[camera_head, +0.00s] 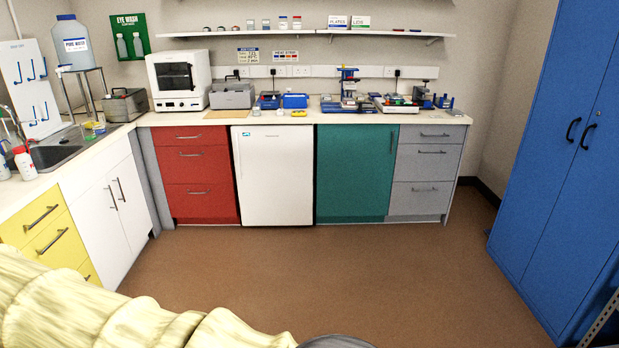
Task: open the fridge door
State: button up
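The fridge (273,175) is a white under-counter unit in the middle of the back bench, between a red drawer unit and a teal cupboard. Its door faces me and is shut, with a small green and white label at its upper left. No handle on it can be made out. My gripper is not in this view. A pale yellow, ribbed form fills the lower left corner, and a dark grey curved part shows at the bottom edge; both are in the foreground, well away from the fridge.
The brown floor (300,270) before the fridge is clear. Red drawers (200,177) and a teal cupboard (352,175) flank it. White cupboards (118,205) and yellow drawers (45,235) stand left; a tall blue cabinet (555,170) stands right.

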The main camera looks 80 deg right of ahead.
aim_at(273, 164)
jog(key=z, duration=1.9)
jog(key=i, duration=2.2)
jog(key=u, duration=0.4)
jog(key=i, duration=1.5)
jog(key=z, duration=0.05)
